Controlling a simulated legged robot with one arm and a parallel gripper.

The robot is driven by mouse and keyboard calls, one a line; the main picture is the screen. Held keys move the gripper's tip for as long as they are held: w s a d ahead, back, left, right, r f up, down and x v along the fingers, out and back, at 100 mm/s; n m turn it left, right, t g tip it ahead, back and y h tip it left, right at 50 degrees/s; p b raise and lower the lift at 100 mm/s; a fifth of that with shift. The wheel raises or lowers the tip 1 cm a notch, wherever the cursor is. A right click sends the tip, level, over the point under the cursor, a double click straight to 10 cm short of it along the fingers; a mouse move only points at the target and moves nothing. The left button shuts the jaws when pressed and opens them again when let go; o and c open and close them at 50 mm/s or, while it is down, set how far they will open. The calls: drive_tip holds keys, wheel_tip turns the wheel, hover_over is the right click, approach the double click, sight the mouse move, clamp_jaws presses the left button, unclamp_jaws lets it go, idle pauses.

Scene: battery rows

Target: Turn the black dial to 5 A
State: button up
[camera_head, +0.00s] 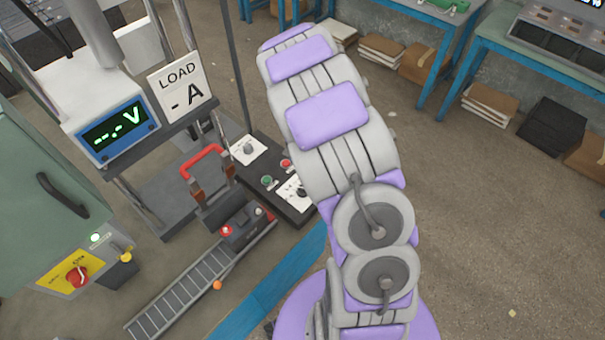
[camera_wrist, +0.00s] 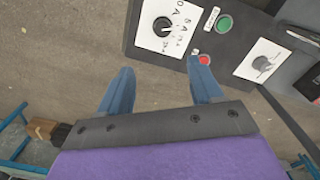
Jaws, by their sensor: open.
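The black dial (camera_wrist: 163,27) sits on a white label card with amp markings on a dark control box (camera_wrist: 222,55). A light pointer mark shows on it, but I cannot tell exactly which marking it points at. In the head view the dial (camera_head: 301,191) is small, at the box's right end, close beside my arm, which covers part of its card. My gripper (camera_wrist: 160,75) is open and empty in the wrist view, its two blue fingers apart from the dial. In the head view my arm hides the gripper.
A red button (camera_wrist: 204,59), a green button (camera_wrist: 224,24) and a grey dial (camera_wrist: 263,64) share the box. The LOAD sign (camera_head: 180,88) reads "- A", and the voltmeter (camera_head: 117,131) shows dashes. A red handle (camera_head: 201,160) stands left of the box. Open floor lies to the right.

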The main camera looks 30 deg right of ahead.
sight(303, 188)
wheel_tip(303, 188, down, 17)
drive_tip(key=n, duration=0.5)
drive_tip(key=n+p, duration=0.1)
drive_tip(key=n, duration=0.4)
drive_tip(key=shift+a+f+n, duration=0.15)
drive_tip(key=shift+n, duration=0.15)
drive_tip(key=shift+c, duration=0.5)
drive_tip(key=c, duration=1)
drive_tip(key=shift+o, duration=0.2)
